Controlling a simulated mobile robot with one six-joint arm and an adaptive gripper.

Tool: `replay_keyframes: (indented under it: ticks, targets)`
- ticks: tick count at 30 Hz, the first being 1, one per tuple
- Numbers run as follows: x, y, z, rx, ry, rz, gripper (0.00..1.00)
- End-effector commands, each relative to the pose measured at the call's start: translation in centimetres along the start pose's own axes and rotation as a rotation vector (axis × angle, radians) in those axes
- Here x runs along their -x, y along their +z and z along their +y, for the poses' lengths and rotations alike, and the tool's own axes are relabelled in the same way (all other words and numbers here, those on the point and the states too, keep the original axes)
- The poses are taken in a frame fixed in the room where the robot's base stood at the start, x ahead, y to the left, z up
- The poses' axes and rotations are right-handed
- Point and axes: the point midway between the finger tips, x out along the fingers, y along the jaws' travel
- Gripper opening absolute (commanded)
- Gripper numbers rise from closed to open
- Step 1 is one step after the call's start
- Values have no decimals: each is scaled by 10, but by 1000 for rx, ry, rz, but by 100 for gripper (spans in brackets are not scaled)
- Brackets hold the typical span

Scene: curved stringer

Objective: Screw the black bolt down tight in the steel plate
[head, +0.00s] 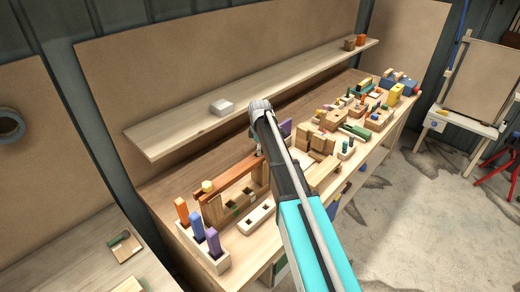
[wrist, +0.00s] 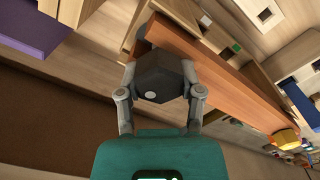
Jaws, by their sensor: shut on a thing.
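The black bolt's dark hexagonal head (wrist: 160,75), with a small pale dot on it, fills the space between my fingers in the wrist view. My gripper (wrist: 158,82) is shut on it, one finger on each side. The bolt's shank and any thread are hidden behind the head. Behind it runs a reddish-brown bar (wrist: 226,86), also seen in the head view (head: 240,174) lying across a wooden stand. I cannot make out a steel-coloured plate, nor whether the head touches the surface behind it. In the head view my arm mostly hides the gripper.
A yellow piece (head: 207,186) sits at the bar's near end. A wooden block with orange, blue and purple pegs (head: 215,262) stands in front. A slotted pale block (head: 256,217) lies beside the stand. Wooden toys crowd the bench's far end; a shelf (head: 180,133) runs behind.

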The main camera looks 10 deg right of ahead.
Motion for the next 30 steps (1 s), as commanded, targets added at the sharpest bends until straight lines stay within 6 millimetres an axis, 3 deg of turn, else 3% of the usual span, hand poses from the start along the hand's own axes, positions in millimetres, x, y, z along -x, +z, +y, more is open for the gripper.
replay_keyframes:
  ticks: [21,30]
  targets:
    - [-7,-1,-1,-548,-10,0,0]
    - [-7,-2,0,-651,-10,1,0]
